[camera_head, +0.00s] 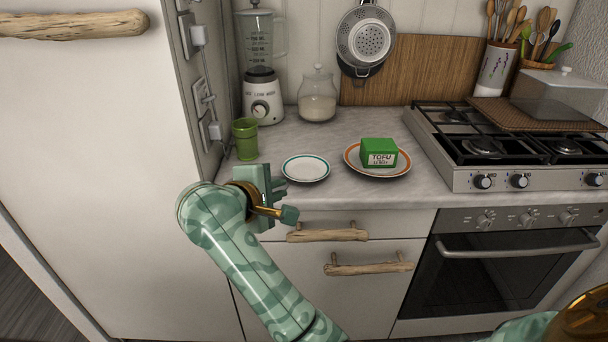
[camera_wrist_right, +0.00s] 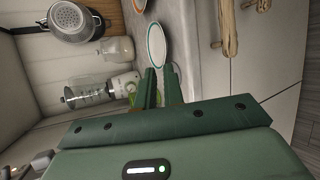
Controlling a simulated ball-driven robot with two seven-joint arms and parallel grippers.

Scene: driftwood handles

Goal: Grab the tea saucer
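The tea saucer (camera_head: 306,168), white with a teal ring, lies flat on the grey counter, left of an orange-rimmed plate. It also shows in the right wrist view (camera_wrist_right: 156,45), just beyond the fingertips. My right gripper (camera_head: 281,185) is at the saucer's left front side, near the counter's front edge. Its two green fingers (camera_wrist_right: 160,78) have a gap between them and point at the saucer's near rim. The gripper is open and holds nothing; whether a fingertip touches the rim I cannot tell. My left gripper is not in view.
A green tofu box (camera_head: 379,152) sits on the orange-rimmed plate (camera_head: 407,168). A green cup (camera_head: 245,139), a blender (camera_head: 262,98) and a glass jar (camera_head: 317,100) stand behind on the left. A gas stove (camera_head: 455,180) is right. Drawers with driftwood handles (camera_head: 327,233) are below.

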